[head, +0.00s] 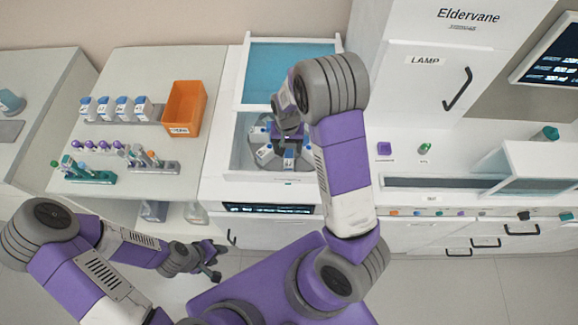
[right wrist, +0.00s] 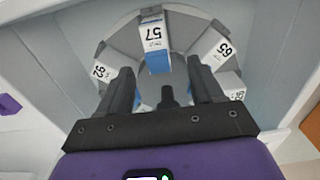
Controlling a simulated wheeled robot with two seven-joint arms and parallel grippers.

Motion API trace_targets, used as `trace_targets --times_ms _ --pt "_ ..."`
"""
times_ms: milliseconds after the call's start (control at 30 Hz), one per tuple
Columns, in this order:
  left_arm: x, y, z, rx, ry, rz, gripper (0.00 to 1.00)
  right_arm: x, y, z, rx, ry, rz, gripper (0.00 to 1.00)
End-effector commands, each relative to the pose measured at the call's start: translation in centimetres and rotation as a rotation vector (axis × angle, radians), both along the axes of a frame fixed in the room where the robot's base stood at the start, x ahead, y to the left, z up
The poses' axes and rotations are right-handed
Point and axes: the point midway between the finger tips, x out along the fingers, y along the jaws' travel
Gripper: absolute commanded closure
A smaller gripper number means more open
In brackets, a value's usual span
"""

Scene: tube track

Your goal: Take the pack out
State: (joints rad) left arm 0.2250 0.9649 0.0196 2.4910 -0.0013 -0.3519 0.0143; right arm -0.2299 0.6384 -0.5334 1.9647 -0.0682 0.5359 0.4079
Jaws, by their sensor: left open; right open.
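A white machine (head: 236,150) stands with its blue-glazed lid (head: 292,75) raised. Inside its well is a round grey carousel holding several white-and-blue packs. In the right wrist view one pack (right wrist: 156,45) is labelled 57 and lies ahead, between the lines of my fingers. A pack labelled 65 (right wrist: 217,53) is to its right, and another numbered pack (right wrist: 104,70) to its left. My right gripper (right wrist: 163,80) is open and empty, pointing down into the well; it partly hides the carousel in the head view (head: 290,138). My left gripper (head: 216,262) is open and empty, low in front of the left table.
The left table (head: 130,68) holds a row of white-and-blue boxes (head: 118,108), an orange bin (head: 185,108) and tube racks (head: 90,177). A tall white cabinet marked LAMP (head: 425,90) stands right of the machine. The well walls (right wrist: 275,60) surround my right gripper closely.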

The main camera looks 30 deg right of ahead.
Motion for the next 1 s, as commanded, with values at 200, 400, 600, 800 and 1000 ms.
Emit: trace_targets --times_ms 200,400,600,800,1000 --pt "0.0 0.0 -0.2 0.000 -0.001 0.000 0.57 -0.2 0.0 -2.4 0.000 0.004 0.000 0.34" --pt "0.1 0.0 -0.1 0.000 -0.001 -0.001 0.57 -1.1 -0.1 -5.2 0.000 0.006 -0.002 0.34" --pt "0.1 0.0 -0.3 0.000 -0.001 0.000 0.57 -1.0 -0.1 -7.2 0.000 0.002 0.000 0.34" --pt "0.0 0.0 -0.3 0.000 -0.001 0.000 0.57 -0.9 0.0 -7.3 0.001 0.001 0.000 0.34" --pt "0.0 0.0 -0.3 0.000 -0.001 0.000 0.57 -0.9 0.0 -7.3 0.001 0.001 0.000 0.59"
